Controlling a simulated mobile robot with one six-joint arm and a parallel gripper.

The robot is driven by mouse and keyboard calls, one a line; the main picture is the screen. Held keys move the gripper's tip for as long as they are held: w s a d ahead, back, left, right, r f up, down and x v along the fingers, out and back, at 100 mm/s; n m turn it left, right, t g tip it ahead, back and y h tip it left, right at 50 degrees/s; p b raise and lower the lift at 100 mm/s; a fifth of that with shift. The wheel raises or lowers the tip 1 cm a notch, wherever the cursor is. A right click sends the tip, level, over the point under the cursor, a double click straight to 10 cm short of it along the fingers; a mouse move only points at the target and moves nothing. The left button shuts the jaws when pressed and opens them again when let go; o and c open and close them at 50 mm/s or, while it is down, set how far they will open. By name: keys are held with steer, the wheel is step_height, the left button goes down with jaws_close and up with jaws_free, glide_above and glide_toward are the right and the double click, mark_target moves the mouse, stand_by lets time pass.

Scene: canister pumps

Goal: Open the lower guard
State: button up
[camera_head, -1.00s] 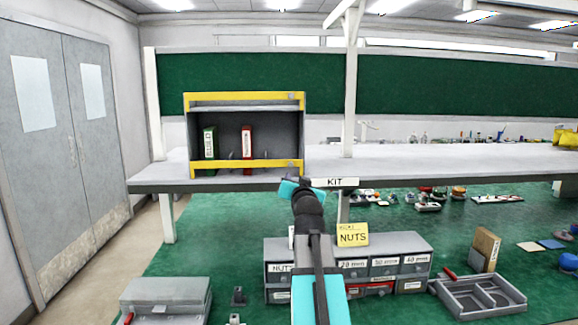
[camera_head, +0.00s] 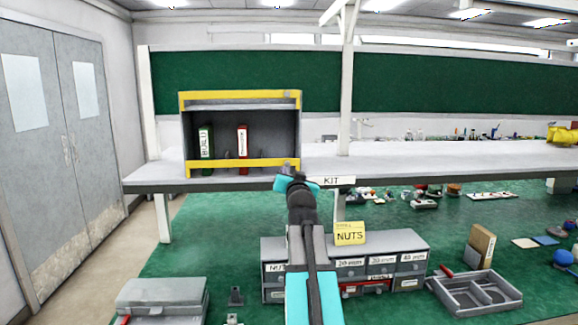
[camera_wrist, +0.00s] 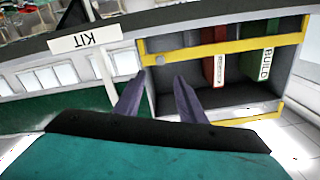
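The lower guard (camera_head: 232,168) is a yellow bar across the bottom front of a grey open-fronted cabinet (camera_head: 298,130). It has a small grey latch plate at its right end. In the wrist view, which is upside down, the lower guard (camera_wrist: 235,48) runs across the upper right, with its latch plate (camera_wrist: 158,59) at the left end. My gripper (camera_wrist: 158,88) is open and empty, its two dark fingers apart and pointing towards that end, with no contact visible. In the head view my gripper's fingers are hidden behind my wrist, below the guard's right end.
An upper yellow guard (camera_head: 240,97) spans the cabinet top. A green binder (camera_head: 206,142) and a red binder (camera_head: 242,142) stand inside. The cabinet sits on a bench shelf (camera_head: 400,166) with a KIT label (camera_head: 331,181). A nuts drawer unit (camera_head: 345,265) stands below.

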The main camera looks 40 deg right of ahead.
mark_target(288, 164)
steer(key=shift+p+x, duration=1.55)
steer(key=shift+x, duration=4.3)
steer(key=shift+c, duration=0.2)
jaws_close()
